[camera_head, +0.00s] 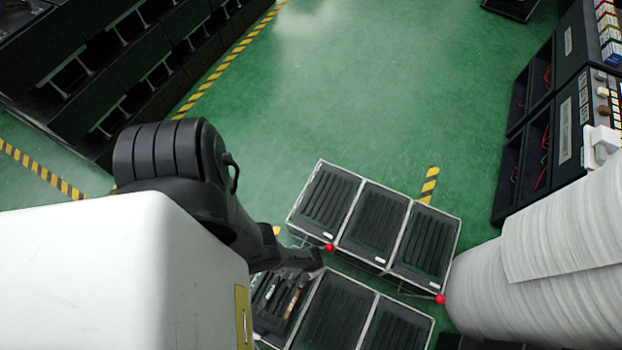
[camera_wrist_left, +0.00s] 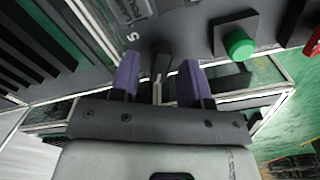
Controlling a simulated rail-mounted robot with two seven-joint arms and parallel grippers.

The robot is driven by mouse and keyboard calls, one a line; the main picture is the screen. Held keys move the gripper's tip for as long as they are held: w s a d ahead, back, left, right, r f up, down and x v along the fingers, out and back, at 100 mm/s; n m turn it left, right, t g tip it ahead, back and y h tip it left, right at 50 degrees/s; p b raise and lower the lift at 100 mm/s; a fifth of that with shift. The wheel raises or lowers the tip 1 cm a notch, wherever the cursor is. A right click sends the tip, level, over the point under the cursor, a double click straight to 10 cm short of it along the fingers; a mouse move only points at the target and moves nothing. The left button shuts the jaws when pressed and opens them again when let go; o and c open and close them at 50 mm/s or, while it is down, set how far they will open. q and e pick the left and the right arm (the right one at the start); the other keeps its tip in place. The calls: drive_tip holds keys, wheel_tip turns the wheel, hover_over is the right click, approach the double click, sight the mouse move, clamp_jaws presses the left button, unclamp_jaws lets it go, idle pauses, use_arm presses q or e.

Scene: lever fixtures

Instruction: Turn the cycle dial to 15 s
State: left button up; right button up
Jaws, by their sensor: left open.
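In the left wrist view, my left gripper (camera_wrist_left: 158,80) is open, with its two purple fingertips spread apart. A dark, narrow knob (camera_wrist_left: 161,58), which looks like the cycle dial, stands between the fingertips on a grey panel. A gap shows on both sides of the knob, and I cannot tell whether either finger touches it. A white "5" is printed on the panel just left of the knob; its other marks and exact setting are not readable. In the head view the dial cannot be made out. My right gripper is not in view.
A green button (camera_wrist_left: 240,44) on a black square sits right of the knob, with a red part (camera_wrist_left: 314,42) at the edge. A control panel (camera_head: 570,125) stands at right. Green floor is open behind.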

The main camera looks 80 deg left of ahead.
use_arm(q)
drive_tip(key=shift+r+p, duration=0.5)
drive_tip(key=shift+r, duration=0.05)
wheel_tip(320, 180, up, 13)
drive_tip(key=p, duration=1)
drive_tip(key=shift+f+p, duration=0.15)
drive_tip(key=shift+p, duration=0.15)
